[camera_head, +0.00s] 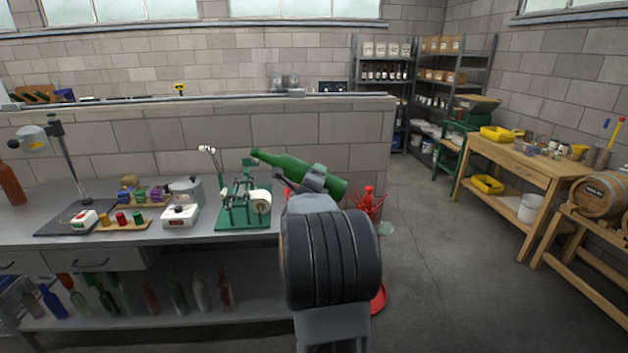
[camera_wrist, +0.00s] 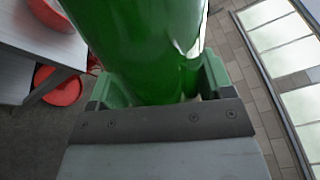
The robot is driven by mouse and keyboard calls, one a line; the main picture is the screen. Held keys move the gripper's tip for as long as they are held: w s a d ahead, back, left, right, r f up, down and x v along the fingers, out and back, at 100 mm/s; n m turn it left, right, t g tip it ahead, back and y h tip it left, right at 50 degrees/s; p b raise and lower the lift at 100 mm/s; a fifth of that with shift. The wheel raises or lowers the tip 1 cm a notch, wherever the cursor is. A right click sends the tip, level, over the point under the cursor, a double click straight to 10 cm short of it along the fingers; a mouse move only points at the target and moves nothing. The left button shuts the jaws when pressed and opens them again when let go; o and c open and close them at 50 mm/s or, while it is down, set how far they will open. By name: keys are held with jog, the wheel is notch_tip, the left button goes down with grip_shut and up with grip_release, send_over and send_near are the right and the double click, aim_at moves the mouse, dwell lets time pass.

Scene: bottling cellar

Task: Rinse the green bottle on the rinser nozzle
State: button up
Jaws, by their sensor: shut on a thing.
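The green bottle (camera_head: 290,167) is held in the air, tilted, with its neck up and to the left and its base down to the right. My gripper (camera_head: 313,180) is shut around its body; in the wrist view the bottle (camera_wrist: 145,45) fills the space between the jaws (camera_wrist: 157,88). A red spiked stand (camera_head: 368,198) with a red round base (camera_head: 379,298) stands on the floor behind my arm, mostly hidden. Red round parts (camera_wrist: 62,86) also show at left in the wrist view. I cannot make out the rinser nozzle clearly.
A grey workbench (camera_head: 180,240) on the left carries a green labelling device (camera_head: 243,205) and small tools, with several bottles on its lower shelf. A wooden table (camera_head: 520,160) and a barrel (camera_head: 600,195) stand at right. The floor (camera_head: 450,270) between is clear.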

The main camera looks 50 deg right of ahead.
jog(key=n+p, duration=0.1)
jog(key=n, duration=0.5)
jog(key=shift+r, duration=0.1)
jog(key=n+p, duration=0.2)
jog(key=n, duration=0.3)
jog(key=shift+n, duration=0.3)
jog(key=n+p, duration=0.1)
jog(key=n, duration=0.3)
jog(key=shift+r+n+p, duration=0.1)
jog(key=shift+n+p, duration=0.3)
jog(key=n+p, duration=0.1)
jog(key=n, duration=0.3)
jog(key=shift+p, duration=0.3)
jog(key=shift+n, duration=0.9)
jog(key=shift+r+p, duration=1.5)
jog(key=shift+r, duration=0.9)
